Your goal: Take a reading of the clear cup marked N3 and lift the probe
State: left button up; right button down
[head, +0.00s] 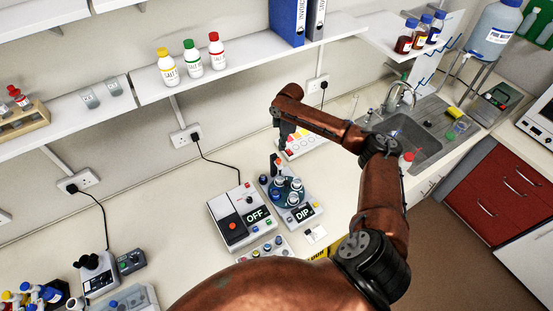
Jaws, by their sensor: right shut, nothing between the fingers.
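A grey unit labelled DIP (305,213) stands on the bench with a dark round carousel (286,197) on it. Several small cups with pale or blue tops sit on the carousel; their marks are too small to read, so I cannot tell which is N3. A dark upright piece with an orange part (277,165), perhaps the probe holder, rises behind the carousel. My right gripper (281,148) points down just above and behind it, shut and empty. I cannot tell whether they touch. My left gripper is out of view.
A box labelled OFF (233,229) with a red button stands left of the DIP unit. A panel with coloured marks (304,144) lies behind. The sink (412,139) is at the right. A shelf (150,94) with bottles runs above.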

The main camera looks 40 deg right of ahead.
aim_at(280, 160)
jog(key=shift+f, duration=0.4)
jog(key=shift+a+f, duration=0.15)
jog(key=shift+f, duration=0.65)
notch_tip(280, 160, down, 4)
jog(key=b, duration=0.4)
jog(key=shift+w+a+b, duration=0.1)
jog(key=shift+a+b, duration=0.05)
jog(key=shift+b, duration=0.25)
jog(key=shift+f+b, duration=0.35)
jog(key=shift+b, duration=0.05)
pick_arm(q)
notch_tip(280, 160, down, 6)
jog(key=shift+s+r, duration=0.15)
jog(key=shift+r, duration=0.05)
